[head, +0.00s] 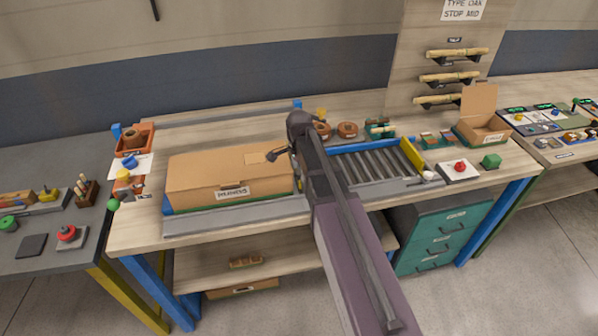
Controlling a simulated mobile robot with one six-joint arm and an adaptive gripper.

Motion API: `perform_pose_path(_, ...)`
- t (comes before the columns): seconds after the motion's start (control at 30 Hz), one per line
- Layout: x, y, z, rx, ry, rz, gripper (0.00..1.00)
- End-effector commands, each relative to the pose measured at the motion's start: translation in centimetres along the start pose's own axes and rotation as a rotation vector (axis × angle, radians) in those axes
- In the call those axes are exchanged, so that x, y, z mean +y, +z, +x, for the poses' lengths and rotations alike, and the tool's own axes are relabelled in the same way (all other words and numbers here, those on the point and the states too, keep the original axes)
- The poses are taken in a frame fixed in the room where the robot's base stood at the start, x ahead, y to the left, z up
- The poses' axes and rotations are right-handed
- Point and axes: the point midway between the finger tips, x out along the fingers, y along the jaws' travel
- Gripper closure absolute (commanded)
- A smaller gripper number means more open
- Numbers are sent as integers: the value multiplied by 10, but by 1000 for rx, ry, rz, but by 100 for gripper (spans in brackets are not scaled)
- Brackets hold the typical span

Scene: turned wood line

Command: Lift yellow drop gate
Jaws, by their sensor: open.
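The yellow drop gate (412,157) is a yellow bar standing across the right end of the roller conveyor (365,170). It looks lowered, close to the rollers. My gripper (271,156) is small and dark in the head view, in front of the right part of a large cardboard box (215,175). It is open and appears empty, well to the left of the gate. My arm hides the left part of the rollers. Whether the gripper touches the box cannot be told.
Brown rings (347,130) sit behind the rollers. Wooden rods (450,77) hang on the upright board.

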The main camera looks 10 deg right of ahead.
Motion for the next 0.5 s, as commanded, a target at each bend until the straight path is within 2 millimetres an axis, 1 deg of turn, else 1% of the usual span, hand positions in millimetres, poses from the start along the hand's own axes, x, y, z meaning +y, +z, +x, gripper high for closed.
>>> perform_pose_path(0.17,0,0,0,0,0,0,27)
perform_pose_path(0.2,0,0,0,0,0,0,39)
perform_pose_path(0.27,0,0,0,0,0,0,57)
perform_pose_path(0.3,0,0,0,0,0,0,69)
perform_pose_path(0.37,0,0,0,0,0,0,86)
perform_pose_path(0.4,0,0,0,0,0,0,98)
perform_pose_path(0.43,0,0,0,0,0,0,100)
perform_pose_path(0.5,0,0,0,0,0,0,100)
